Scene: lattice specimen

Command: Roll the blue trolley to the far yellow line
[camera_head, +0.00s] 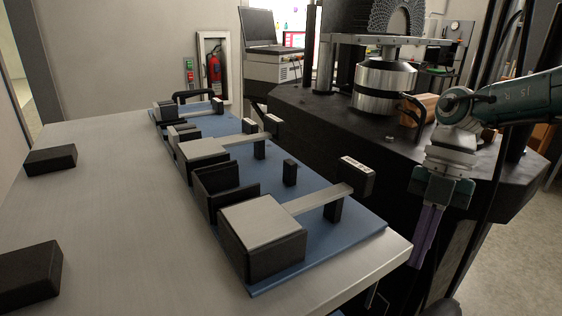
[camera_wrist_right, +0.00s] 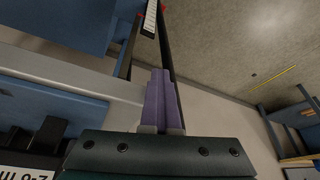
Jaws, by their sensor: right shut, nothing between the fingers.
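My right gripper (camera_head: 418,262) hangs pointing down beside the right near corner of a metal-topped table (camera_head: 110,210). Its purple fingers (camera_wrist_right: 160,98) are together and empty. In the right wrist view, blue panels (camera_wrist_right: 60,25) show beyond the table's pale edge (camera_wrist_right: 70,72); they look like the table's blue body. A scrap of blue (camera_head: 288,309) shows below the top in the head view. I cannot tell for sure that this is the trolley. A thin yellow line (camera_wrist_right: 275,76) lies on the speckled floor in the wrist view. My left gripper is not in view.
A blue tray (camera_head: 350,232) with black and grey blocks lies on the table. Two loose black blocks (camera_head: 50,160) lie at left. A black arched handle (camera_head: 193,95) is at the far end. A black machine base (camera_head: 330,120) stands close to the right. Blue shelving (camera_wrist_right: 292,122) shows in the wrist view.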

